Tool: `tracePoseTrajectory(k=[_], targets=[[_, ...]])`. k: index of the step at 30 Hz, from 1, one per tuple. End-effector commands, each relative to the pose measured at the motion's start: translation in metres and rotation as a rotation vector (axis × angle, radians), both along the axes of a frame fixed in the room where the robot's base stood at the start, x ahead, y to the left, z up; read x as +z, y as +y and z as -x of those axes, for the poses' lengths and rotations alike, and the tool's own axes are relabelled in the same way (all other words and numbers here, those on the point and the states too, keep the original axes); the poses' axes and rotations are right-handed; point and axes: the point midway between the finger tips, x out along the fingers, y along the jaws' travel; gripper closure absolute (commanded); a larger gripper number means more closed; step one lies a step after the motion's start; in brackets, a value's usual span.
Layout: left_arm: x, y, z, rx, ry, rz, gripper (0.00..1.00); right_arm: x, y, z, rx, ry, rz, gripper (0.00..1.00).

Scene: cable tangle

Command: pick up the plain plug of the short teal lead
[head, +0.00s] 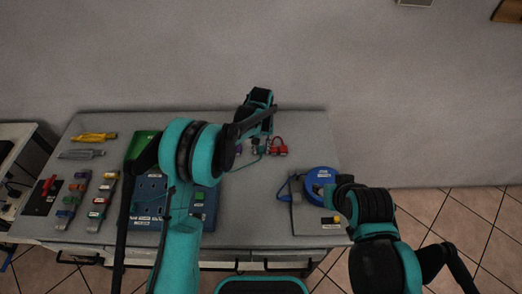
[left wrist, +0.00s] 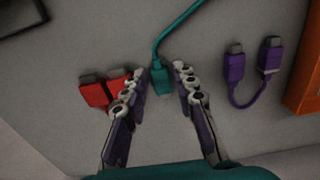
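In the left wrist view the teal plug (left wrist: 161,82) lies on the grey table between my left gripper's fingers (left wrist: 157,75). Its cable runs up and out of the top edge, so the other end is hidden there. The fingers are spread, with a gap on both sides of the plug. In the head view my left gripper (head: 259,120) hangs over the far part of the table, and a thin teal lead (head: 245,165) shows below it. My right arm is at the lower right; its fingers cannot be made out.
A red connector piece (left wrist: 95,92) lies close beside the left finger, also seen in the head view (head: 279,147). A purple lead (left wrist: 235,68) lies to the right, near an orange object (left wrist: 305,85). A blue reel (head: 320,180) stands at the table's right.

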Motion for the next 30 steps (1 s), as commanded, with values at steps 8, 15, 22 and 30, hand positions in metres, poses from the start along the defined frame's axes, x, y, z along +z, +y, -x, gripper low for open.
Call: tracePoseTrajectory(k=[8,15,22,30], targets=[[0.001,0.000,0.000,0.000,0.000,0.000,0.97,0.000,0.000,0.000,0.000,0.000,0.000,0.60],[0.004,0.000,0.000,0.000,0.000,0.000,0.97,0.002,0.000,0.000,0.000,0.000,0.000,0.60],[0.031,0.000,0.000,0.000,0.000,0.000,0.97,0.013,0.000,0.000,0.000,0.000,0.000,0.60],[0.072,-0.032,0.034,-0.005,0.000,0.000,0.97,0.032,0.000,0.000,0.000,0.000,0.000,0.60]])
